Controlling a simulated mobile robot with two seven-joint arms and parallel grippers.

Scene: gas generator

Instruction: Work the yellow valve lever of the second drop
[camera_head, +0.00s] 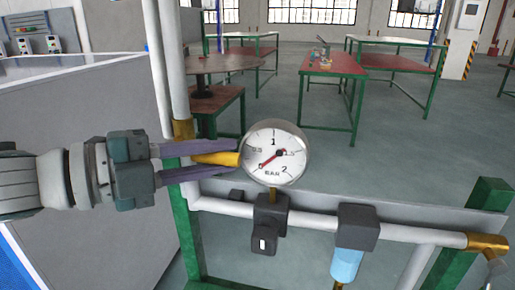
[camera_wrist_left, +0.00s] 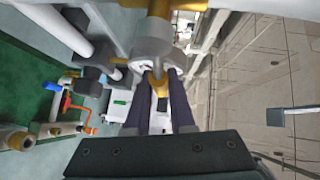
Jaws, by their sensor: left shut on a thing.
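The yellow valve lever (camera_head: 216,158) sticks out to the right of the vertical white pipe, just left of the pressure gauge. My left gripper (camera_head: 234,158) comes in from the left, with one purple finger above the lever and one below, shut on it. In the left wrist view the lever (camera_wrist_left: 158,84) shows between the two fingers (camera_wrist_left: 160,90); part of it is hidden. My right gripper is in neither view.
A white pipe (camera_head: 315,219) runs below the gauge, with a dark regulator (camera_head: 269,222) and a blue-bowled filter (camera_head: 347,264) on it. A grey panel (camera_head: 75,145) stands at left. In the wrist view an orange-red handle (camera_wrist_left: 78,108) lies at left. Worktables (camera_head: 330,64) stand far behind.

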